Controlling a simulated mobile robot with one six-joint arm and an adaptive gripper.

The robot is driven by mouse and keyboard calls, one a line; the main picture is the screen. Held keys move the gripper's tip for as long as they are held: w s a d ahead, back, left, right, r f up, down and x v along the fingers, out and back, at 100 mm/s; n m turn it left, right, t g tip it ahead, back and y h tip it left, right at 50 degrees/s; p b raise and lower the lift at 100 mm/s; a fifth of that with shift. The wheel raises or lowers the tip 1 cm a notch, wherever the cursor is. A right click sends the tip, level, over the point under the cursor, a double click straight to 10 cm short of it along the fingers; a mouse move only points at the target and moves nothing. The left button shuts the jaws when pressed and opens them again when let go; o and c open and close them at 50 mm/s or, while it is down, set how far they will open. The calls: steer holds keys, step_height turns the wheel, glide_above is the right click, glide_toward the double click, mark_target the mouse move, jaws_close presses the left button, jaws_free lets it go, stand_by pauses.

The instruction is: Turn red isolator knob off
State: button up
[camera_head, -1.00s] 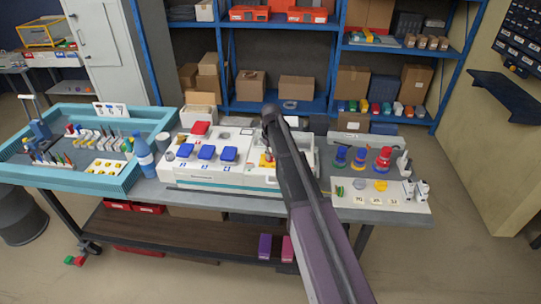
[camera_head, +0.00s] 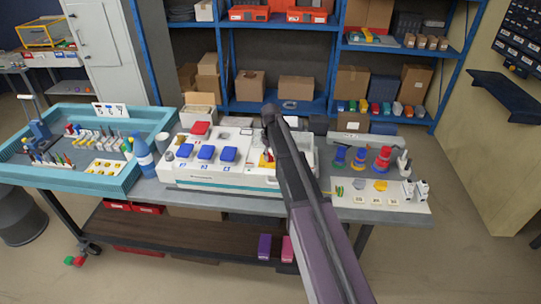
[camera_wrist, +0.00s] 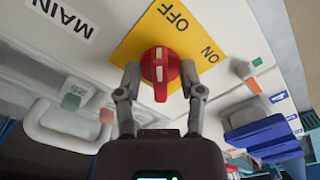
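The red isolator knob (camera_wrist: 160,67) sits on a yellow plate (camera_wrist: 132,45) lettered OFF and ON in the wrist view. A white mark shows on its face, and its narrow grip bar lies upright in the picture, its end towards my gripper. My gripper (camera_wrist: 160,76) straddles the knob, one fingertip on each side of the round body. The fingers stand apart, wider than the bar; I cannot tell whether they touch the body.
A MAIN label (camera_wrist: 64,18) and a grey handle (camera_wrist: 68,127) are beside the knob. Blue socket covers (camera_head: 206,152) stand left on the panel. A blue bottle (camera_head: 144,155) and teal tray (camera_head: 88,184) are further left. Coloured spools (camera_head: 381,159) stand right.

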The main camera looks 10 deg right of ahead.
mark_target(269, 154)
steer(key=shift+m, duration=0.5)
steer(key=m, duration=0.3)
steer(key=shift+a+m, duration=0.1)
steer(key=shift+m, duration=0.2)
steer(key=m, duration=0.4)
steer(key=shift+a+m, duration=0.1)
steer(key=shift+m, duration=0.2)
steer(key=m, duration=0.4)
steer(key=shift+a, duration=0.1)
steer(key=m, duration=0.4)
steer(key=shift+w+m, duration=0.15)
steer(key=shift+m, duration=0.25)
step_height(269, 154, up, 14)
steer(key=p, duration=1.4)
steer(key=s+f+n+b, duration=0.6)
steer(key=s+f+b, duration=0.3)
steer(key=s, duration=0.6)
steer(key=s+a+f+n+b, duration=0.1)
steer(key=s+f+n+b, duration=0.5)
steer(key=s, duration=0.9)
step_height(269, 154, down, 3)
steer(key=b, duration=0.3)
steer(key=shift+a+n, duration=0.15)
steer(key=shift+n, duration=0.15)
steer(key=shift+s+r, duration=0.1)
steer(key=shift+r, duration=0.05)
